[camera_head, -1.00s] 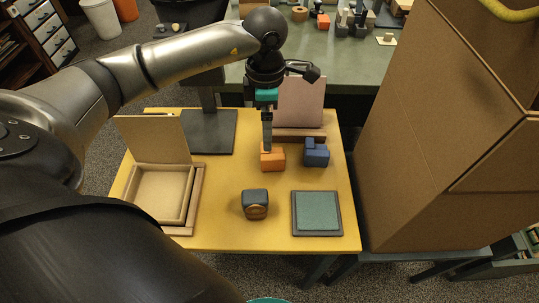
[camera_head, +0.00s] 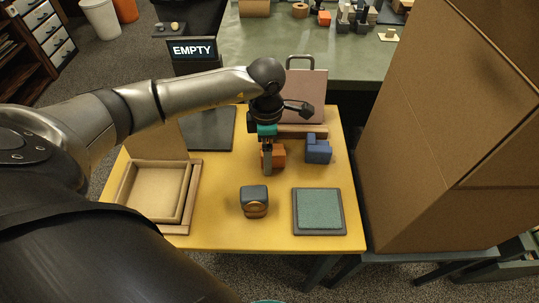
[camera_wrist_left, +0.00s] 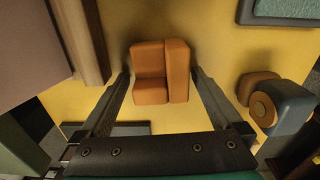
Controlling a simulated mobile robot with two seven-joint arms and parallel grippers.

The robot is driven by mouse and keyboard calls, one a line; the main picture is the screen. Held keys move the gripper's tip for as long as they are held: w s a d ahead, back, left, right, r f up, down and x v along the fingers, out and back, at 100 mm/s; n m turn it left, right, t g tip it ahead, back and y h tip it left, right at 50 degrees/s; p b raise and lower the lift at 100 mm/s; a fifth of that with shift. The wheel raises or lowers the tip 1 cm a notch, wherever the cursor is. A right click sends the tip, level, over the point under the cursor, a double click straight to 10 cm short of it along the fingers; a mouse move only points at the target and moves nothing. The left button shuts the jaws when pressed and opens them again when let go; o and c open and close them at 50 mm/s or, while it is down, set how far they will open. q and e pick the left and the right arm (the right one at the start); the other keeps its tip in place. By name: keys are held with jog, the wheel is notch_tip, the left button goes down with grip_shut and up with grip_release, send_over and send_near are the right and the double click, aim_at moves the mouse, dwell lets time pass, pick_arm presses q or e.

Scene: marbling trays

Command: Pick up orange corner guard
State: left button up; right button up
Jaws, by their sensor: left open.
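The orange corner guard (camera_head: 279,154) is a stepped block on the yellow table. My left gripper (camera_head: 267,171) points down at it and partly hides it in the head view. In the left wrist view the orange corner guard (camera_wrist_left: 150,88) lies ahead between the two spread fingers of my left gripper (camera_wrist_left: 160,80). That gripper is open, with one fingertip on each side of the block. Small gaps seem to show between fingers and block; I cannot tell whether either touches.
A blue stepped block (camera_head: 318,151) stands close right of the orange one. A dark block with a wooden disc (camera_head: 254,200) and a green pad (camera_head: 319,210) lie nearer. An open box (camera_head: 196,187) is at left. A large cardboard box (camera_head: 430,150) stands right.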

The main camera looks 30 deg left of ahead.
pick_arm(q)
jog(key=c, duration=1.3)
jog(key=shift+o, duration=0.2)
jog(key=shift+r, duration=0.1)
